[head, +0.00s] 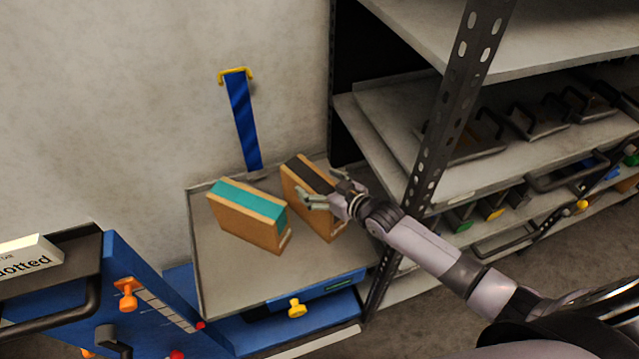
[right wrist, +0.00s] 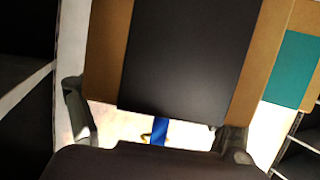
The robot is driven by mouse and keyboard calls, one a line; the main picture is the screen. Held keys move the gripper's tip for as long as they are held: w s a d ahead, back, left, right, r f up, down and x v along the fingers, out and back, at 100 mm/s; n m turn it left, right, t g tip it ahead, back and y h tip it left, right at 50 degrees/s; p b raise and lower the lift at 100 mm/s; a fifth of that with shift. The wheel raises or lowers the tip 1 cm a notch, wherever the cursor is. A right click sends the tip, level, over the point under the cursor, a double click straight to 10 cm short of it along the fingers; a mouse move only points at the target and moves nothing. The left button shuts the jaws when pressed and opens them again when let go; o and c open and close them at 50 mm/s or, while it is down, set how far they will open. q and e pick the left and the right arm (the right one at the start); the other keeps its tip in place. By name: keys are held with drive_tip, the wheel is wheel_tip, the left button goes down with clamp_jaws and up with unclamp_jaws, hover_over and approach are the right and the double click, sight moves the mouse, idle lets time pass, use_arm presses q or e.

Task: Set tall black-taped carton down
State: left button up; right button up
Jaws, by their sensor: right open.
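The tall black-taped carton (head: 296,186) is brown with a black strip along its top. It stands on the grey top (head: 222,285) of a blue unit, near the wall. My right gripper (head: 322,196) is open at the carton's upper right part and hides some of it. In the right wrist view the carton's black strip (right wrist: 190,55) fills the middle, with the open right gripper (right wrist: 155,125) spread across its near edge. Whether the fingers touch the carton cannot be told. My left gripper is out of view.
A teal-taped carton (head: 245,222) stands close on the left of the black-taped one. A metal shelf rack (head: 440,130) with trays is at the right. A blue strap (head: 243,120) hangs on the wall. The grey top's front part is clear.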

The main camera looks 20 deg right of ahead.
drive_tip(key=shift+s+r, duration=0.15)
drive_tip(key=v, duration=1.2)
